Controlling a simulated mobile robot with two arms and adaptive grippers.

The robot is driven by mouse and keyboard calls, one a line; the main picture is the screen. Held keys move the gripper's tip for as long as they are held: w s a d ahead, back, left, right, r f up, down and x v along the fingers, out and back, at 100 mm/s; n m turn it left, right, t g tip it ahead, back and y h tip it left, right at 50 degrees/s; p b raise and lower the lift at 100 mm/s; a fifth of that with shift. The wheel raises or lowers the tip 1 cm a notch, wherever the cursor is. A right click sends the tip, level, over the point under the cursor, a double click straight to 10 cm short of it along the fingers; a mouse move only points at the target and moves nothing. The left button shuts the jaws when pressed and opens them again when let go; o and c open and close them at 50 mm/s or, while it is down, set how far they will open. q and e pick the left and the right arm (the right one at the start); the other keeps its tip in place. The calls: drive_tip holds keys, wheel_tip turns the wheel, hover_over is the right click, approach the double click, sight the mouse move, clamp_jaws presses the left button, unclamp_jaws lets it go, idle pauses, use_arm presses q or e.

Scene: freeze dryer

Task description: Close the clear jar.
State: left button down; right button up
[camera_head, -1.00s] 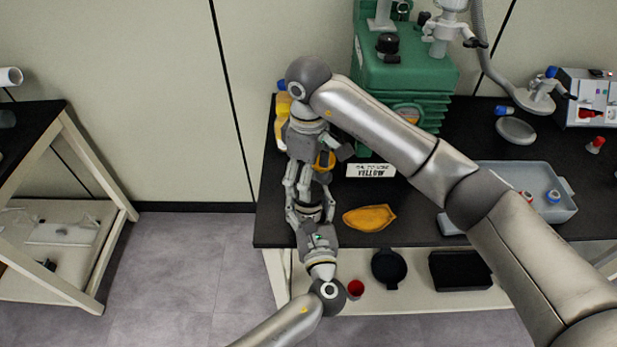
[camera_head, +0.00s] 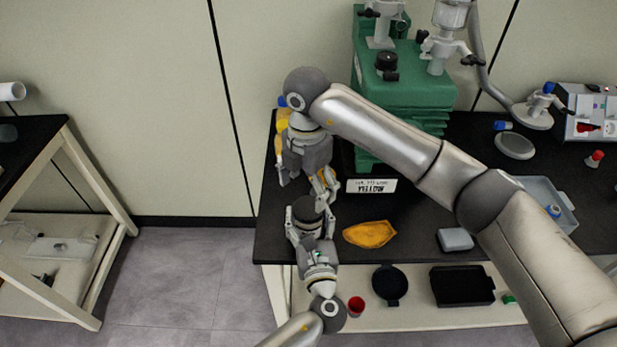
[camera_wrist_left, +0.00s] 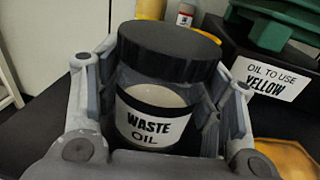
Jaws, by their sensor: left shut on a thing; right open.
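The clear jar (camera_wrist_left: 155,88) with a "WASTE OIL" label stands between the fingers of my left gripper (camera_head: 308,222), which is shut on it. The black lid (camera_wrist_left: 170,50) sits on top of the jar and covers its mouth; I cannot tell how tightly it is screwed. In the head view the lid (camera_head: 308,208) shows as a dark disc, and the gripper hides most of the jar. My right gripper (camera_head: 305,182) is open and empty, just behind the jar, its fingers spread and apart from the lid.
A sign reading "OIL TO USE YELLOW" (camera_wrist_left: 272,78) is on a dark box behind the jar. A yellow container (camera_head: 283,122) stands behind my right gripper. An orange flat piece (camera_head: 369,234) lies right of the jar. The green machine (camera_head: 400,95) stands behind; my right arm crosses over the table.

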sight(308, 207)
drive_tip(key=n, duration=0.7)
drive_tip(key=shift+r+n, duration=0.3)
drive_tip(key=shift+r, duration=0.05)
drive_tip(key=n, duration=0.5)
drive_tip(key=shift+r, duration=0.25)
drive_tip(key=n, duration=0.7)
drive_tip(key=shift+d+r, duration=0.1)
drive_tip(key=shift+r, duration=0.15)
drive_tip(key=n, duration=0.7)
drive_tip(key=shift+d+r, duration=0.1)
drive_tip(key=shift+r, duration=0.15)
drive_tip(key=shift+f, duration=0.1)
drive_tip(key=shift+f, duration=3.9)
drive_tip(key=shift+c, duration=0.2)
